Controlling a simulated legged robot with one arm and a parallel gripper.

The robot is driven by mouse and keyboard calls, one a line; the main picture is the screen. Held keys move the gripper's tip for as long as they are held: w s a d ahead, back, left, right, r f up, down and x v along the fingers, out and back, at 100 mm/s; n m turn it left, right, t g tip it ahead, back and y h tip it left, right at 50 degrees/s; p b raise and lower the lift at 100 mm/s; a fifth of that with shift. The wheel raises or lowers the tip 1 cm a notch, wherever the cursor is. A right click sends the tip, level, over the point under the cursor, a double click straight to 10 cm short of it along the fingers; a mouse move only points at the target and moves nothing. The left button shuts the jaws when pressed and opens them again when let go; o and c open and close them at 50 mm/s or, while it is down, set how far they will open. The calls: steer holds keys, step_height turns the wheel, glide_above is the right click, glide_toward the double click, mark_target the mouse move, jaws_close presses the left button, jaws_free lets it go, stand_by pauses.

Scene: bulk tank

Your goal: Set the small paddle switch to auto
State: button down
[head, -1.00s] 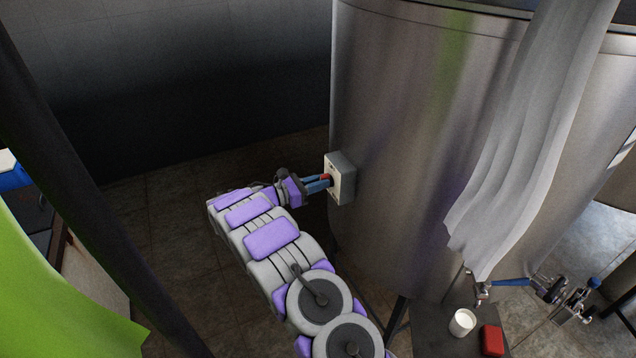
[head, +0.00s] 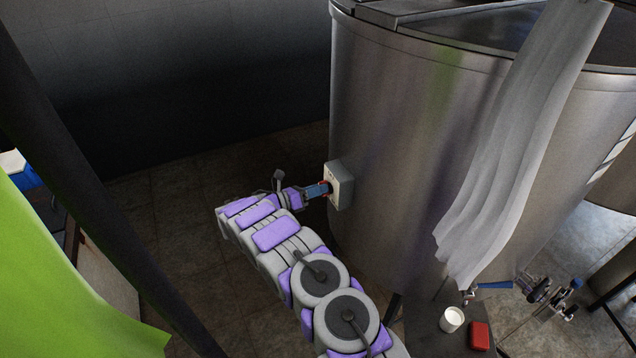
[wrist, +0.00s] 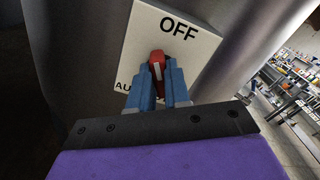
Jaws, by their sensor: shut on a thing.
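The switch box (head: 343,184) is a small pale box on the side of the steel tank (head: 400,130). In the wrist view its white face (wrist: 203,47) reads "OFF" at the top and "AU" at the lower left, the rest of that word hidden behind my gripper. The small red paddle switch (wrist: 157,58) has a white mark and stands between my fingers, its tip toward the "OFF" side. My gripper (wrist: 160,80) has blue fingers, shut on the paddle. In the head view my gripper (head: 320,189) reaches the box from the left.
A pale curtain (head: 510,140) hangs in front of the tank at the right. A white cup (head: 452,319) and a red box (head: 479,336) stand on a dark surface at the lower right. A dark post and green cloth (head: 60,270) are at the left.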

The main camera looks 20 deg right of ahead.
steer(key=n, duration=0.8)
steer(key=n+p, duration=0.1)
steer(key=n, duration=0.2)
steer(key=shift+w+a+f+n, duration=0.15)
steer(key=shift+w+f+n, duration=0.15)
steer(key=shift+w+n, duration=0.1)
stand_by(0.3)
steer(key=c, duration=1.2)
jaws_free()
steer(key=shift+w+f, duration=0.15)
steer(key=shift+f, duration=0.05)
steer(key=shift+o, duration=0.6)
steer(key=shift+s+r, duration=0.1)
steer(key=shift+s, duration=0.1)
steer(key=a, duration=1.7)
steer(key=shift+a, duration=0.25)
